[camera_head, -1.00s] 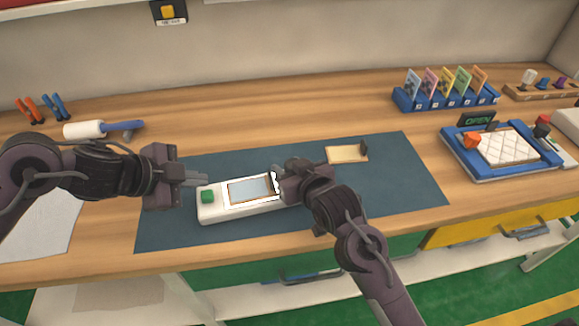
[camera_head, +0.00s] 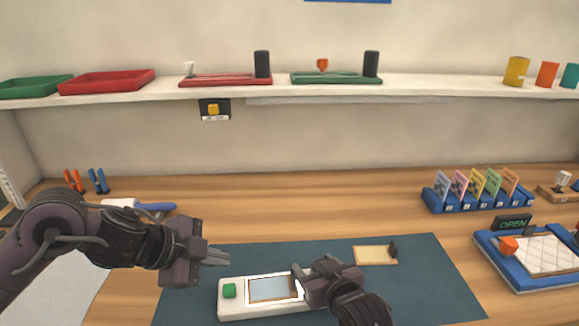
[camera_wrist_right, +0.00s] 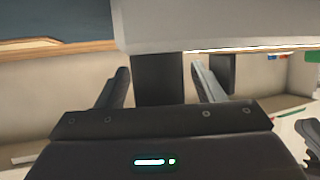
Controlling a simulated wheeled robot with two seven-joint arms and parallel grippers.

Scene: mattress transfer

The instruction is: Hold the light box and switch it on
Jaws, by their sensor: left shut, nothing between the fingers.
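The light box (camera_head: 262,311) is a white, slim case with a green button (camera_head: 229,290) at its left end and a pale screen (camera_head: 272,289). It lies on the dark mat (camera_head: 420,290). My left gripper (camera_head: 216,258) is shut and empty, above and left of the green button. My right gripper (camera_head: 300,278) is at the box's right part and hides that end. In the right wrist view its fingers (camera_wrist_right: 160,85) stand apart around a dark block, below a pale body (camera_wrist_right: 220,25). Whether they press on it is unclear.
A small wooden tray (camera_head: 376,255) lies on the mat. A card rack (camera_head: 478,200) and a blue frame with an OPEN sign (camera_head: 525,262) stand at right. A roller (camera_head: 150,207) and pliers (camera_head: 87,182) lie back left. A shelf (camera_head: 225,90) runs above.

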